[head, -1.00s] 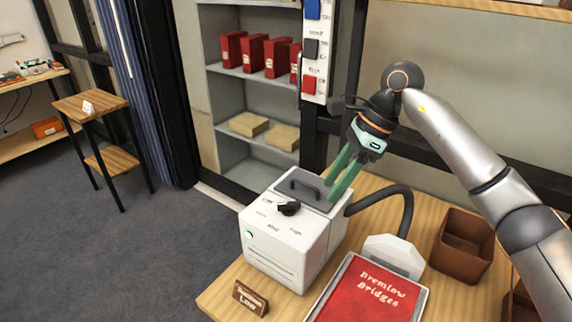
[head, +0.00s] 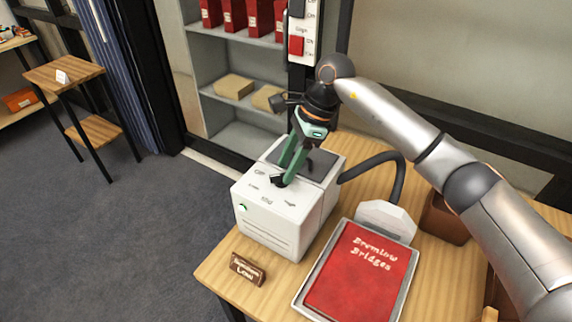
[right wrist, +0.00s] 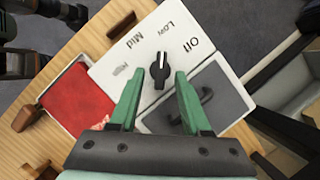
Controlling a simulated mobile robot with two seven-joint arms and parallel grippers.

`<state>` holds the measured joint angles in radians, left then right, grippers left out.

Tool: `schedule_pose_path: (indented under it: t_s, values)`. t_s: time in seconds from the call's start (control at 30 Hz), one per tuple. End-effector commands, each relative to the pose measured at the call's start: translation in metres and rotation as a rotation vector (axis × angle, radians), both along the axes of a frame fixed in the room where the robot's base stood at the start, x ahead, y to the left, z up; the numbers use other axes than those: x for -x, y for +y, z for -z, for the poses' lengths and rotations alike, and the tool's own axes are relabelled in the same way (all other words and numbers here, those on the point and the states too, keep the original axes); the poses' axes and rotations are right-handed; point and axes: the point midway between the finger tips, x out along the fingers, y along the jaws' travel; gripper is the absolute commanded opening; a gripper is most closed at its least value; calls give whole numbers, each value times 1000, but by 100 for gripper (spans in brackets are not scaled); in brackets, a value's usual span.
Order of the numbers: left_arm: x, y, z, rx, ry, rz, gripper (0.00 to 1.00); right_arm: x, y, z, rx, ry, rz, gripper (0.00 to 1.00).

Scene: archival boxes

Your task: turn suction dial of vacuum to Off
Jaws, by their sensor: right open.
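The vacuum (head: 270,222) is a white box on the wooden table, with Off, Low, Mid and High printed on its top. Its black suction dial (right wrist: 160,70) shows between my fingertips in the right wrist view; its white mark points roughly toward Low. In the head view the dial is mostly hidden by my fingers. My right gripper (head: 284,172) is open, its green fingers pointing down at the dial, one on each side. I cannot tell whether they touch it.
A dark hose (head: 385,160) runs from the vacuum to a white nozzle by a tray holding a red book (head: 362,270). A small wooden sign (head: 247,269) stands in front. A brown bin (head: 443,219) is at right. A grey panel with a handle (right wrist: 208,98) adjoins the dial.

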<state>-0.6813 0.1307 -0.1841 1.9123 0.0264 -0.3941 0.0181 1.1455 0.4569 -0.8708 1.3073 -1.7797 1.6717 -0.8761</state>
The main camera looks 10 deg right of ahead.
Motion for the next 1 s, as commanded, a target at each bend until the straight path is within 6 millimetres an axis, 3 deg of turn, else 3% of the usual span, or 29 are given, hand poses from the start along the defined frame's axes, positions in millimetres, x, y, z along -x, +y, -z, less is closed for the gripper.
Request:
schedule_pose_path:
  t_s: [0.2,0.43,0.87,1.0]
  values:
    - [0,0,-3,0,-1,0,48,0,5,12,0,0,0,48]
    - [-1,0,-3,0,-2,0,48,0,5,12,0,-1,0,48]
    - [-2,0,-3,1,-5,0,48,0,5,12,0,-1,0,0]
    - [-2,0,-4,1,-5,0,48,0,5,12,0,-1,0,0]
